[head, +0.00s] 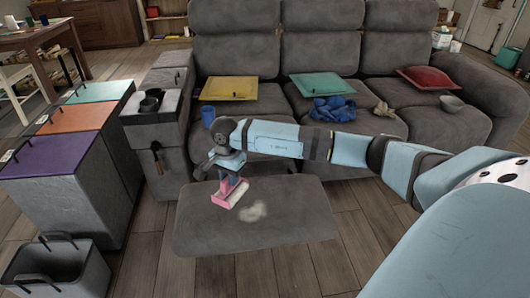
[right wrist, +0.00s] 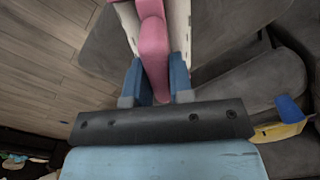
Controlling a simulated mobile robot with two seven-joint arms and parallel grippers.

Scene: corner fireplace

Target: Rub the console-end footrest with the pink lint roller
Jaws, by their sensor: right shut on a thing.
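The grey console-end footrest (head: 300,222) extends in front of the sofa seat nearest the console. A pale, lint-like patch (head: 253,211) lies on its top. My right gripper (head: 229,178) is shut on the pink lint roller (head: 222,199) and holds it head-down over the left part of the footrest, left of the patch. The roller's white cylinder looks at or just above the fabric; I cannot tell if it touches. In the right wrist view the pink handle (right wrist: 153,48) sits between the blue fingers (right wrist: 157,75). My left gripper is not in view.
The console (head: 155,118) with dark cups stands left of the sofa (head: 275,60). Bins with purple, orange and teal lids (head: 45,155) and an open grey basket (head: 55,270) stand at left. A blue cup (head: 208,116), cushions and cloths lie on the seats.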

